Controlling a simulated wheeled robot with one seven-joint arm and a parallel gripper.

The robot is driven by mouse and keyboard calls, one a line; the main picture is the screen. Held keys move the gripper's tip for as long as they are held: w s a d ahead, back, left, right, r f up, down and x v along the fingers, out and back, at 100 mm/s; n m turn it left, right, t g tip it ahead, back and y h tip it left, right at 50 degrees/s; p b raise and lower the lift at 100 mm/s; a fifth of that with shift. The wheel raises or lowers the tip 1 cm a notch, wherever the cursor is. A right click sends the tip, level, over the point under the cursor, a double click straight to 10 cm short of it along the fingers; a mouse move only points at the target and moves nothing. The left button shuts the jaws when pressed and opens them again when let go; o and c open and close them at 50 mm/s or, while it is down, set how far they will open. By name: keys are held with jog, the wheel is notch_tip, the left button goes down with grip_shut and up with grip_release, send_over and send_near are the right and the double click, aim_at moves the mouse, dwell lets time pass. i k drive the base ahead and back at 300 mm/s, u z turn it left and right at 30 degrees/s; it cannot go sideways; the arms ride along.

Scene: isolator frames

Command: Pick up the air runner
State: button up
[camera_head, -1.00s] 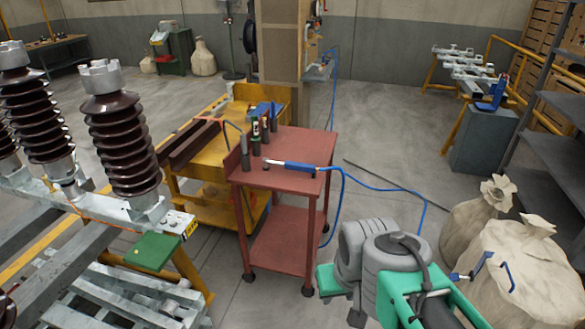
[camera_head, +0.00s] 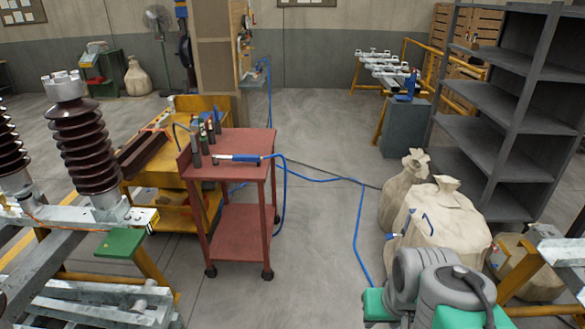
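The air runner (camera_head: 238,158) looks to be the slim tool with a metal front and blue handle. It lies on the top shelf of the red cart (camera_head: 252,143), near its front edge, with a blue hose (camera_head: 328,176) running from its right end. The hose drops off the cart and crosses the floor to the right. Grey and green links of my arm show at the bottom right, apart from the cart. My gripper's fingers cannot be made out in this view.
Several dark upright bottles or tools (camera_head: 205,140) stand behind the air runner. A yellow cart (camera_head: 165,180) adjoins on the left, with insulators (camera_head: 85,145) nearer. Sacks (camera_head: 445,225) and a grey shelf (camera_head: 520,105) stand right. Floor between cart and sacks is open except for the hose.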

aim_at(236, 157)
jog(key=z, duration=0.3)
jog(key=i, duration=1.75)
jog(key=u, duration=1.5)
jog(key=i, duration=0.9)
jog(key=u, duration=1.1)
jog(key=i, duration=0.2)
jog(key=u, duration=0.1)
